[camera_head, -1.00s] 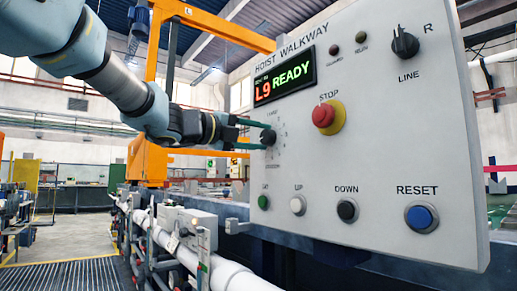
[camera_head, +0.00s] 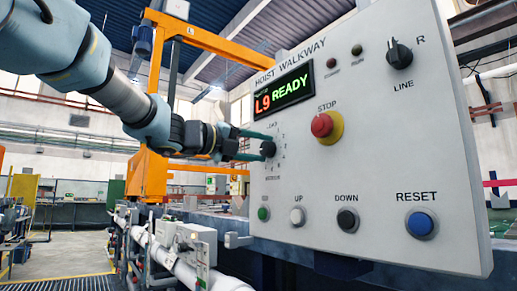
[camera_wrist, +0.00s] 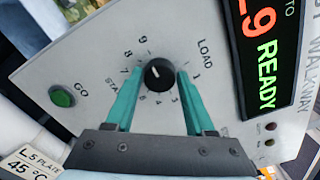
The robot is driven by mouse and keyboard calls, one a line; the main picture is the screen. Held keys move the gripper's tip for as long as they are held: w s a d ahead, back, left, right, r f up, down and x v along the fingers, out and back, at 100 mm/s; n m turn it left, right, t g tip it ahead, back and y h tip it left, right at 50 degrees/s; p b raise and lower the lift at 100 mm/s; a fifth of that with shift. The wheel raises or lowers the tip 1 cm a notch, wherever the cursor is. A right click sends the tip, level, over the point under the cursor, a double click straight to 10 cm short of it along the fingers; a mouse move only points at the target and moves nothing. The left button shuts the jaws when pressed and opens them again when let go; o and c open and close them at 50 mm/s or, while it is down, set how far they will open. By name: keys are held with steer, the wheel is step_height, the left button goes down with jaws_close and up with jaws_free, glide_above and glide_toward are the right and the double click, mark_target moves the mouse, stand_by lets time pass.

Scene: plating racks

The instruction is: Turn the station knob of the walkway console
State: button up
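The walkway console (camera_head: 385,155) is a light grey panel marked HOIST WALKWAY. Its station knob (camera_wrist: 160,74) is small, round and black, with a short white mark, inside a ring of numbers with LOAD at one side. The exact number at the mark is hard to read. The knob also shows at the panel's left in the head view (camera_head: 268,149). My gripper (camera_wrist: 160,73) has its two green fingers on either side of the knob, tips close to it, with what look like narrow gaps. The display (camera_head: 284,91) reads L9 READY.
Nearby on the panel are a red STOP button (camera_head: 322,125), a green GO button (camera_head: 263,213), a white UP button (camera_head: 297,217), a black DOWN button (camera_head: 347,219), a blue RESET button (camera_head: 420,224) and a LINE switch (camera_head: 399,53). White pipes (camera_head: 165,259) run below left.

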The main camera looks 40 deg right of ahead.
steer(key=o, duration=0.4)
steer(key=shift+c, duration=0.2)
steer(key=a, duration=1)
steer(key=shift+w+a, duration=0.35)
steer(key=shift+a, duration=0.05)
